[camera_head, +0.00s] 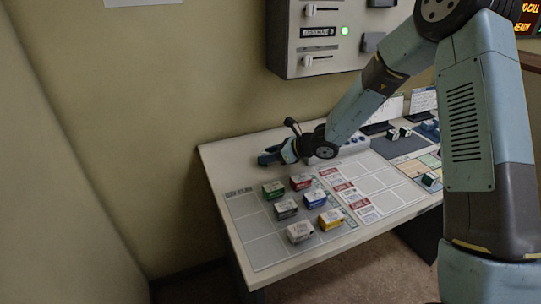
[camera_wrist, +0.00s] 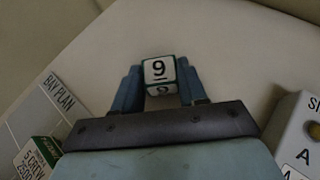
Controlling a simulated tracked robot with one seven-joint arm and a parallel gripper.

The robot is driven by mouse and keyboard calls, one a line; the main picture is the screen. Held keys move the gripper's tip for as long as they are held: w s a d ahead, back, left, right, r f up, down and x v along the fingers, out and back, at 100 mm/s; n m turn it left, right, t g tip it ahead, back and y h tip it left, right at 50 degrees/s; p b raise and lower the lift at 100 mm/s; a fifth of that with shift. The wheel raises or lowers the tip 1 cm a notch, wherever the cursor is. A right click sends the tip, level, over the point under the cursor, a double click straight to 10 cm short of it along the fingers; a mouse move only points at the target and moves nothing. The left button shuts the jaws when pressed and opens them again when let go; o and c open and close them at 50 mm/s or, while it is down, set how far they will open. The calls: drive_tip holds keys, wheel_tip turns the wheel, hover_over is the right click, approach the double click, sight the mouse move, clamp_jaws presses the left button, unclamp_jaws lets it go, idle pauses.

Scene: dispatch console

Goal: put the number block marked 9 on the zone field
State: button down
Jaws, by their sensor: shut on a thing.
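My gripper (camera_head: 270,156) is over the far left part of the desk, behind the bay plan board. In the wrist view my gripper (camera_wrist: 158,72) is shut on the number block marked 9 (camera_wrist: 159,68), a white cube with green edges. In the head view the block cannot be made out at the gripper. I cannot pick out the zone field by its label; the lettering on the boards is too small to read there.
The bay plan board (camera_head: 251,238) bears several coloured blocks, including a green one (camera_head: 273,189) and a yellow one (camera_head: 331,219). Other small cubes stand on a dark pad (camera_head: 391,148) at the back right. A grey wall panel (camera_head: 323,45) hangs above the desk.

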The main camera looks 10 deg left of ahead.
drive_tip(key=c, duration=0.6)
unclamp_jaws()
drive_tip(key=shift+f, duration=0.1)
drive_tip(key=v, duration=1.2)
